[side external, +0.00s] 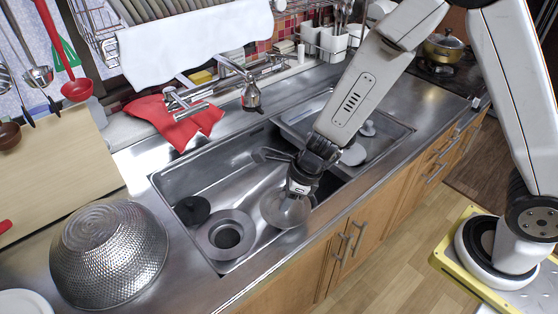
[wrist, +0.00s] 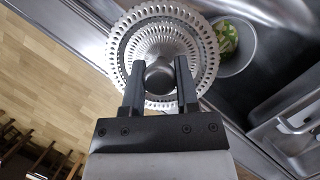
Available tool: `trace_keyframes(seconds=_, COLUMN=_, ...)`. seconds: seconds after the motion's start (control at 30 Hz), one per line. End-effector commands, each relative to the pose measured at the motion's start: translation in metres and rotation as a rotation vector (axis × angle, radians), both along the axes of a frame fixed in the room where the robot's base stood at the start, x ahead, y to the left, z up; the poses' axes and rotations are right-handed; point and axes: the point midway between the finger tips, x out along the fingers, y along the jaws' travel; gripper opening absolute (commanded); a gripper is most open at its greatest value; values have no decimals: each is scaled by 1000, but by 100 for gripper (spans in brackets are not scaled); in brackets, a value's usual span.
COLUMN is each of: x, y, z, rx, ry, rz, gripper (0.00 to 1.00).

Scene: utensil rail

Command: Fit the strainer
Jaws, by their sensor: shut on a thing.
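My gripper (side external: 300,183) is shut on the knob of the round metal strainer (side external: 285,212). In the wrist view my gripper's fingers (wrist: 160,72) sit on either side of the dark knob, and the perforated, slotted strainer (wrist: 140,36) spreads out around it. The strainer is over the front part of the sink, to the right of the round drain ring (side external: 209,240), which has a dark opening. The two look apart in the side view. A black round cover (side external: 192,210) lies behind the ring. In the wrist view a pale round vessel or opening (wrist: 247,62) holds green scraps.
The sink's front edge (side external: 255,262) runs close to the strainer. A metal tray (side external: 395,135) with small items fills the sink's right end. The faucet (side external: 250,92) hangs over the back. A large hammered bowl (side external: 110,255) stands upside down on the left counter.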

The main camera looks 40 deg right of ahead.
Motion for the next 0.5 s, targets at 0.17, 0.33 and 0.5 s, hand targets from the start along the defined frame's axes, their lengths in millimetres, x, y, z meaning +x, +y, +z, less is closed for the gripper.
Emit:
trace_keyframes(seconds=0.17, x=21, y=11, z=-8, rx=-1, ry=0, rz=26, gripper=0)
trace_keyframes(seconds=0.33, x=42, y=23, z=-16, rx=-1, ry=1, rz=53, gripper=0)
trace_keyframes(seconds=0.5, x=66, y=36, z=-29, rx=-2, ry=1, rz=87, gripper=0)
